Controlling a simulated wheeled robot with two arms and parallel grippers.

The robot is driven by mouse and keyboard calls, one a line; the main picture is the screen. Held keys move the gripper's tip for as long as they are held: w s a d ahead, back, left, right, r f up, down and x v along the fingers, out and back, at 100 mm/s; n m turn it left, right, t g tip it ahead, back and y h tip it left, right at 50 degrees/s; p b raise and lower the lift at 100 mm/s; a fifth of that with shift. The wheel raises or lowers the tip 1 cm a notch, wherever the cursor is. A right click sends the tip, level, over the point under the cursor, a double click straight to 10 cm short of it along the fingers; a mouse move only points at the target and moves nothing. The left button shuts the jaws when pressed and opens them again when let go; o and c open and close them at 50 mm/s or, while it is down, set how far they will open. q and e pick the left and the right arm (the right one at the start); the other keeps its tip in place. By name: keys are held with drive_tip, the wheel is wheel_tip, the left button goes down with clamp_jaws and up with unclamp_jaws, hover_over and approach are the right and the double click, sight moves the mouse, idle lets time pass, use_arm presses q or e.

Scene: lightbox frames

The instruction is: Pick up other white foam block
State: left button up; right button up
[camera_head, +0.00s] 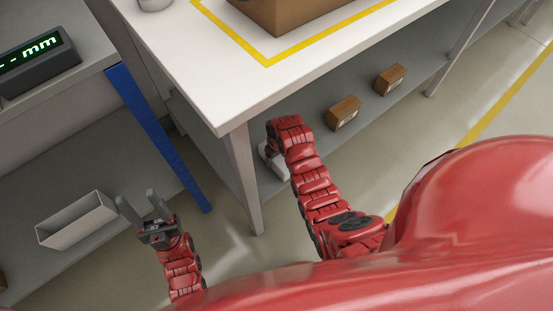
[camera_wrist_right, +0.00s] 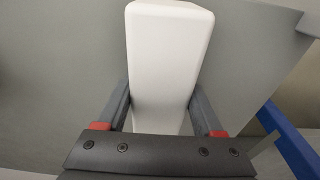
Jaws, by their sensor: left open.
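A white foam block (camera_wrist_right: 168,62) stretches away from my right gripper (camera_wrist_right: 162,108) in the right wrist view, with one grey finger along each side. The fingers lie against its sides, so the gripper looks shut on it. In the head view the white block (camera_head: 273,163) shows at the lower shelf under the white table, partly hidden by my right gripper (camera_head: 270,150). I cannot tell whether it rests on the shelf. My left gripper (camera_head: 138,212) is open and empty at the lower left. No second white block is in view.
A pale open box (camera_head: 76,238) sits on the left lower shelf. The white table (camera_head: 190,60) stands over the lower shelf, its front leg (camera_head: 243,180) beside my right gripper. A blue post (camera_head: 155,135) stands left of it. Small brown boxes (camera_head: 344,113) lie further along the shelf.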

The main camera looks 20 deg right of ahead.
drive_tip(key=c, duration=0.7)
